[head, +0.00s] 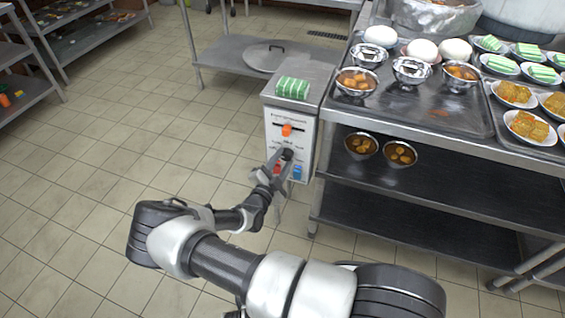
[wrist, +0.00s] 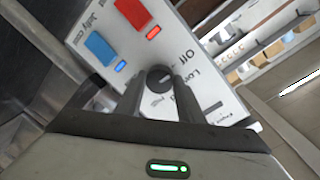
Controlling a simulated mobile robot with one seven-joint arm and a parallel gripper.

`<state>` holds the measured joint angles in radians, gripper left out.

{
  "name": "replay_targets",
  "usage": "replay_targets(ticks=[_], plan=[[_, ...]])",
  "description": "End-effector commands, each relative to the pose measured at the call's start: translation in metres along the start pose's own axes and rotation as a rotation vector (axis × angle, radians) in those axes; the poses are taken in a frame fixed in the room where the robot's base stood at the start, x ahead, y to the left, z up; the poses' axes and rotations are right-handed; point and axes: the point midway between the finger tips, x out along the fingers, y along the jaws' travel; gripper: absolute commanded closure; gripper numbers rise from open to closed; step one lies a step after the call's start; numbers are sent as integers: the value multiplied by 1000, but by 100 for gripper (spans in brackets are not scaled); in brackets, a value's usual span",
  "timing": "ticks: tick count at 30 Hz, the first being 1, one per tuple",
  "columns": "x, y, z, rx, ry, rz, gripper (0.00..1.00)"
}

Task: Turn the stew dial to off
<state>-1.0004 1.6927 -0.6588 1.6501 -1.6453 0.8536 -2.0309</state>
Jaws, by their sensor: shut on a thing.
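The stew dial is a small round black knob on the white front panel (head: 305,140) of a grey control box. It shows in the head view (head: 287,154) and more closely in the wrist view (wrist: 159,77). Labels around it include "Off" and what looks like "Low" and "High". I cannot tell which label its mark points at. My gripper (head: 281,159) reaches the panel from the front. In the wrist view its two dark fingers (wrist: 158,92) are shut on the dial, one on each side.
A red switch (wrist: 133,12) and a blue switch (wrist: 100,47) sit close to the dial, each with a lit lamp. A steel table with bowls stands right; open floor lies left.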

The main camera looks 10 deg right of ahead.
Motion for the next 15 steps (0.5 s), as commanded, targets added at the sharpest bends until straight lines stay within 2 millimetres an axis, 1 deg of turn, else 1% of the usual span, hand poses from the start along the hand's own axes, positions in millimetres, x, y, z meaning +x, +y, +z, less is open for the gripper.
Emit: replay_targets(ticks=[6, 15], plan=[[1, 0, -1, -79, 9, -1, 88], [1, 0, -1, -112, 12, -1, 88]])
